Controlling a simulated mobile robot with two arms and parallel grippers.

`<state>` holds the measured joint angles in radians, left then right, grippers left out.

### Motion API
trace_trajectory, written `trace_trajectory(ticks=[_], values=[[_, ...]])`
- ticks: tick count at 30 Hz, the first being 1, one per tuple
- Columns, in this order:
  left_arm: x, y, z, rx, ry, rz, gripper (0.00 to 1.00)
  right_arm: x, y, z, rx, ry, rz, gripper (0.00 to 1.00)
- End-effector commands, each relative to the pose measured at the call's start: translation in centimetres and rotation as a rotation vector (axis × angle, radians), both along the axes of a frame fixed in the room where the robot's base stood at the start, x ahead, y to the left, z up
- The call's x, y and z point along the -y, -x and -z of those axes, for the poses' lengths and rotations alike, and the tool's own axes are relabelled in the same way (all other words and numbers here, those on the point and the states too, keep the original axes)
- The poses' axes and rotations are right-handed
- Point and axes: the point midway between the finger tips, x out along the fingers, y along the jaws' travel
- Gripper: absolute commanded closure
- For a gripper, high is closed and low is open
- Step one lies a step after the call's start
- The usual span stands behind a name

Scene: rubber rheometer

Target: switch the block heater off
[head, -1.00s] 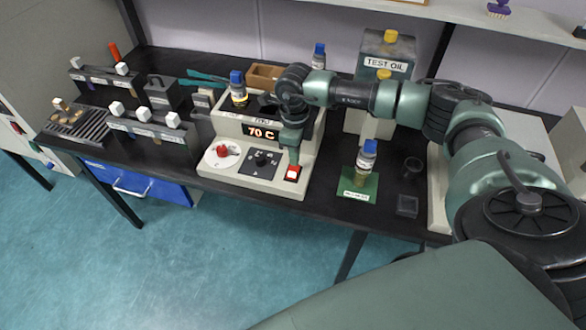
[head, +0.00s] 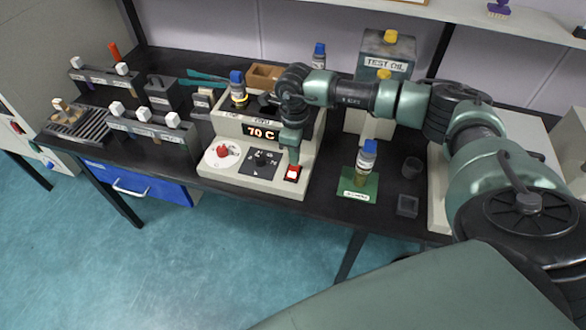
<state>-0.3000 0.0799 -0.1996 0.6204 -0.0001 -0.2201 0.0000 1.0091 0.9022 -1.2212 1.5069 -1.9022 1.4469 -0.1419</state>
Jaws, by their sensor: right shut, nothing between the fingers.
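The block heater (head: 232,172) is a cream box near the front edge of the black bench. Its display (head: 261,133) is lit and reads 70 C. A red knob on a white dial (head: 222,155) and a black knob on a dark plate (head: 261,161) sit on its front. A red rocker switch (head: 292,174) is at its front right corner. My right gripper (head: 294,163) is shut and empty, pointing down at the switch with its tip at the switch's back edge. I cannot tell whether it touches. My left gripper is out of view.
A vial with a blue cap (head: 237,87) stands in the heater's top. Another blue-capped vial (head: 366,160) stands on a green pad (head: 358,187) to the right. Racks with white-capped items (head: 150,124) stand left. A TEST OIL can (head: 386,52) is behind my right arm.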

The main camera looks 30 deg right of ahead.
Motion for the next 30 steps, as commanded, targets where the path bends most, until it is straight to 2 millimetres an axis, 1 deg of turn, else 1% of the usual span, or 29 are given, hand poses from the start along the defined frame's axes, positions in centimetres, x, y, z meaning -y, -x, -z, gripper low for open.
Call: trace_trajectory(ticks=[17,30], values=[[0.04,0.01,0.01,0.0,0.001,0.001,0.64,0.0,0.0,0.01,0.0,0.0,0.0,1.0],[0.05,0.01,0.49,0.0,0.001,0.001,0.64,-0.01,0.0,0.6,0.0,0.0,0.0,1.0]])
